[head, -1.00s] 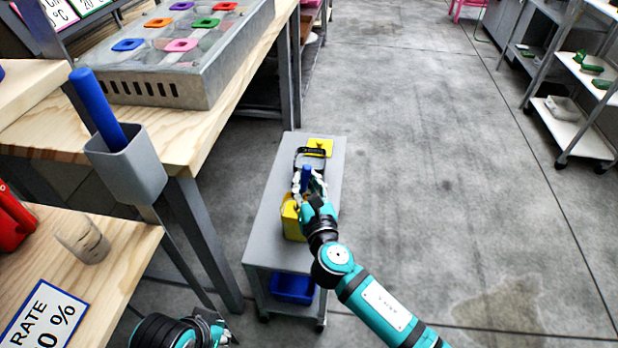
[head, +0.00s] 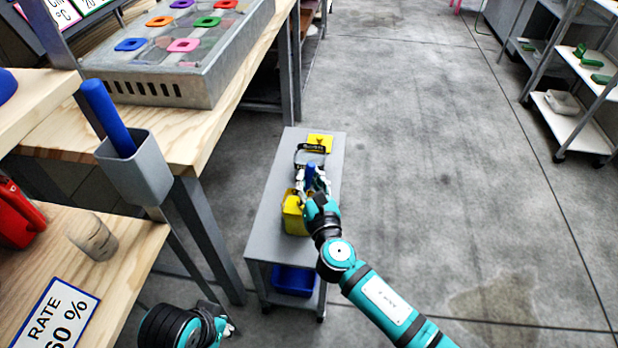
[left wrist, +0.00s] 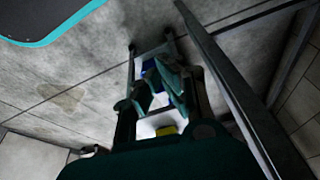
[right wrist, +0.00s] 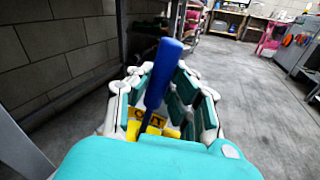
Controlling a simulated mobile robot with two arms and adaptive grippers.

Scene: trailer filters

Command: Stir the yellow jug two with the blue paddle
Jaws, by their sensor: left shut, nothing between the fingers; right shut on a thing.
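The yellow jug (head: 293,216) stands on top of a small grey cart (head: 264,222). Its far side is hidden by my right gripper. My right gripper (head: 313,184) is over the jug and shut on the upright blue handle of the paddle (head: 309,172). The handle (right wrist: 162,78) also shows between the fingers in the right wrist view, slightly tilted, with yellow parts below it. The paddle's lower end is hidden, so I cannot tell how deep it sits. My left gripper (head: 228,326) is shut and empty, low at the left, in front of the cart.
A yellow plate (head: 320,143) and a black-rimmed container (head: 311,158) are at the cart's far end. A blue bin (head: 294,280) is on its lower shelf. Wooden benches, a grey holder (head: 135,170) with a blue rod and a red object (head: 17,215) are left.

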